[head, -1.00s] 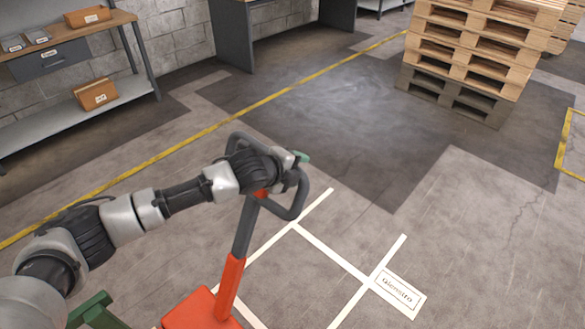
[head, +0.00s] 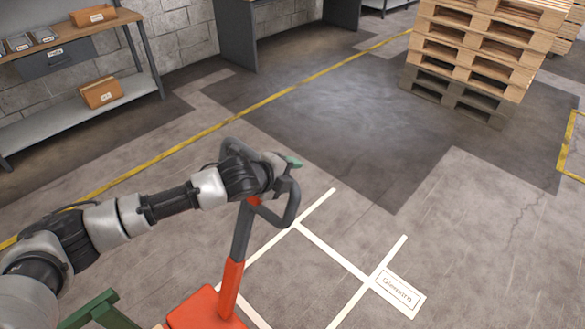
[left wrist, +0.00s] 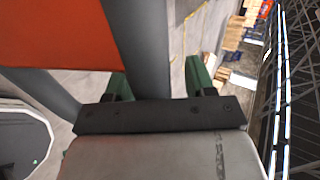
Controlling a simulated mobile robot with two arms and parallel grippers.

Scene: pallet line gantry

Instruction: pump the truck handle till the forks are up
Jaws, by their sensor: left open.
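The pallet truck's grey loop handle (head: 291,205) stands on an orange and grey shaft (head: 231,285) above the orange truck body (head: 205,310) at the bottom of the head view. The shaft leans slightly to the right. My left gripper (head: 286,162) is at the top of the loop, its jaws partly hidden by the wrist. In the left wrist view, its green fingers (left wrist: 158,82) are open on either side of a grey handle bar (left wrist: 145,45). An orange part (left wrist: 50,35) fills the upper left. The forks are not visible. My right gripper is not in view.
A workbench (head: 72,43) with boxes stands at the back left. A pallet stack (head: 470,55) stands at the back right. A green frame (head: 100,312) shows at the bottom left. White floor lines (head: 335,252) lie right of the truck, where the floor is clear.

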